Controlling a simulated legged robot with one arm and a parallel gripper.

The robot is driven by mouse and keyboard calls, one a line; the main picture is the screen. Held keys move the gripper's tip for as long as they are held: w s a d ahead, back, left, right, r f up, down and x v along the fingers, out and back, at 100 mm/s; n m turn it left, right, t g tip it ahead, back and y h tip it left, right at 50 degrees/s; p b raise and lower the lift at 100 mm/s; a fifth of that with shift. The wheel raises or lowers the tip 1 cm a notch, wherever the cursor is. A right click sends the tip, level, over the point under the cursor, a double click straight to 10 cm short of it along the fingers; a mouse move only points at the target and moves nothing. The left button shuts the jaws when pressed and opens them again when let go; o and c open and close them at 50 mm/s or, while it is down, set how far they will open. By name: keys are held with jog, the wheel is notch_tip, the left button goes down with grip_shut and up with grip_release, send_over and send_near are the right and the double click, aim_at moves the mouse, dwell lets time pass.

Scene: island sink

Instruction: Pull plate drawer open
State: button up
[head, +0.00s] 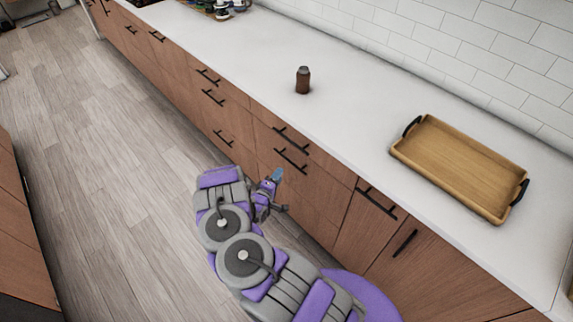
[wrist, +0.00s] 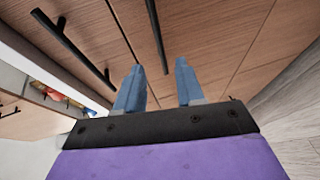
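A bank of wood drawers (head: 318,204) with black bar handles runs under the white counter. The drawers near my gripper look closed; none is labelled, so I cannot tell which is the plate drawer. My gripper (head: 279,190) is in front of the drawers, low and near the lower handle (head: 291,160); the upper handle (head: 291,138) is just above that. In the wrist view my gripper (wrist: 159,64) has two blue fingers spread apart. The end of one black handle (wrist: 156,35) appears between the fingertips; contact is not clear. Another handle (wrist: 70,45) lies to the left.
The white counter (head: 350,120) holds a brown bottle (head: 303,80) and a wooden tray (head: 460,168) with black handles. More drawers and cabinet doors line the same run. The wooden floor (head: 110,150) to the left is clear. Another wood cabinet (head: 22,235) stands at the left edge.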

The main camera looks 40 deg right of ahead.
jog(key=b+x, duration=0.2)
jog(key=x, duration=0.8)
jog(key=shift+c, duration=0.2)
jog(key=shift+a, duration=0.1)
grip_shut()
